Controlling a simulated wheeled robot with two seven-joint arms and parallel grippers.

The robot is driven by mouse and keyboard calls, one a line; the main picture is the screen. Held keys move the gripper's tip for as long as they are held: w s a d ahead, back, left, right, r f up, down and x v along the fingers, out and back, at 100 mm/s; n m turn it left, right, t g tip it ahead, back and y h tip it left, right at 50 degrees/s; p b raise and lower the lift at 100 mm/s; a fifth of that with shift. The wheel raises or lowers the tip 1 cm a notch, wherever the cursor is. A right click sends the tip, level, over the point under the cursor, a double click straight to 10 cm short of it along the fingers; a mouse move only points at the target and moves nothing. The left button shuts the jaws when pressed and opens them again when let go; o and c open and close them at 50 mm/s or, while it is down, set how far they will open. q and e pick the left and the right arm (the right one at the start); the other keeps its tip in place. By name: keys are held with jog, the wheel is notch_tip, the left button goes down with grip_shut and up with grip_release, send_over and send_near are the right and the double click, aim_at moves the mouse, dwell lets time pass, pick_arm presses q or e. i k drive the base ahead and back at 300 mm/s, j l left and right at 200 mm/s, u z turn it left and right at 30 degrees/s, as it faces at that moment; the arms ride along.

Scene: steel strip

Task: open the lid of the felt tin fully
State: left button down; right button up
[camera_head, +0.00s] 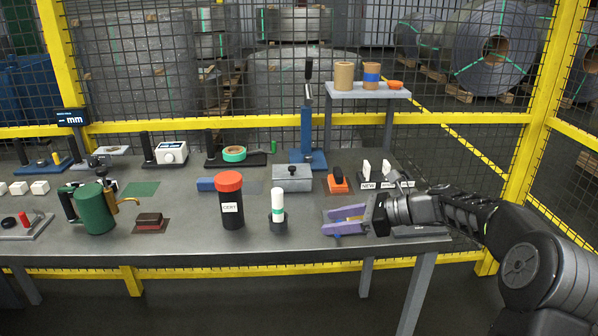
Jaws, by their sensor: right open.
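No label marks the felt tin. A grey metal box (292,184) with a black knob on top, at the middle back of the bench, is the most likely one; its lid looks down. My right gripper (334,222) reaches in from the right, low over the bench's front right part. Its two purple fingers point left and are spread apart, with nothing seen between them. It is in front of the grey box and to its right, clear of it. A flat dark grey item (422,232) lies by the gripper, partly covered. My left gripper is out of view.
A black cylinder with a red cap (230,200) and a white-topped marker in a holder (278,208) stand left of my gripper. An orange block (338,184) and a NEW-labelled stand (384,184) sit behind it. A raised shelf (350,92) holds rolls.

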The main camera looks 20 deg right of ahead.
aim_at(285, 171)
jog(key=i+l, duration=0.2)
jog(key=i, duration=0.3)
jog(key=i+l, duration=0.15)
jog(key=i, duration=0.3)
